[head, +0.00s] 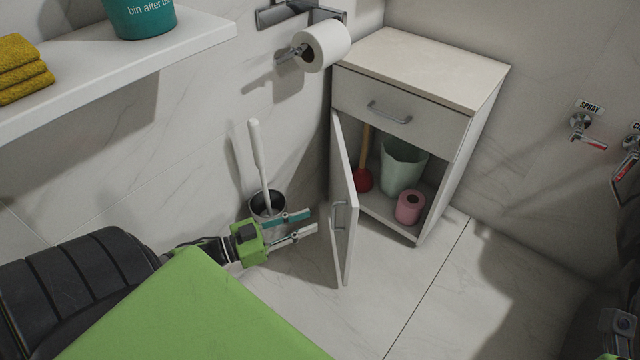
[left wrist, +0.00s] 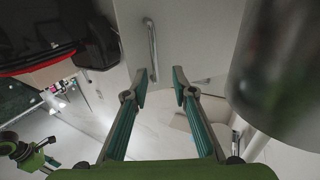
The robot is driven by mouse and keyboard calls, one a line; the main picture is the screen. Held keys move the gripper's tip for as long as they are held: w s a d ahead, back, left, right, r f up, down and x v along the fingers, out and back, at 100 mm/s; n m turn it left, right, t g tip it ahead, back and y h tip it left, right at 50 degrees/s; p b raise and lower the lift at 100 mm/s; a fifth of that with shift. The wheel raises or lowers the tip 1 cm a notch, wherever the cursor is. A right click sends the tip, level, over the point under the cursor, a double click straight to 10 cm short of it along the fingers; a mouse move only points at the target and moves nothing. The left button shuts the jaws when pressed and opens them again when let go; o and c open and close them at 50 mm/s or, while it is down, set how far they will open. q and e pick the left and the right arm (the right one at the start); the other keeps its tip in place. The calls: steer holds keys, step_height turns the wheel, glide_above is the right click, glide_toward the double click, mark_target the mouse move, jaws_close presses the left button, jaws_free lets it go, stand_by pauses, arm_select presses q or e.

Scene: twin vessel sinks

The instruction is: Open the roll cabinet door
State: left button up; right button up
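The roll cabinet (head: 400,97) stands in the corner below the paper holder. Its door (head: 345,210) is hinged on the left and swung well open, so the inside shows. The door's bar handle (head: 338,215) is on the face toward my left gripper. My left gripper (head: 304,224) is open and empty, just left of the door, with its fingers pointing at it. In the left wrist view the door panel (left wrist: 190,35) and its handle (left wrist: 151,50) lie just beyond the parted fingertips (left wrist: 159,76).
Inside the cabinet are a pink roll (head: 410,207), a pale green bin (head: 402,165) and a red plunger (head: 363,180). A toilet brush (head: 258,165) in its holder (head: 267,204) stands close behind my left gripper. A shelf (head: 120,60) juts out at upper left. The floor before the cabinet is clear.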

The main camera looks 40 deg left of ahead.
arm_select(q)
steer(key=v, duration=0.5)
steer(key=shift+s+a, duration=0.15)
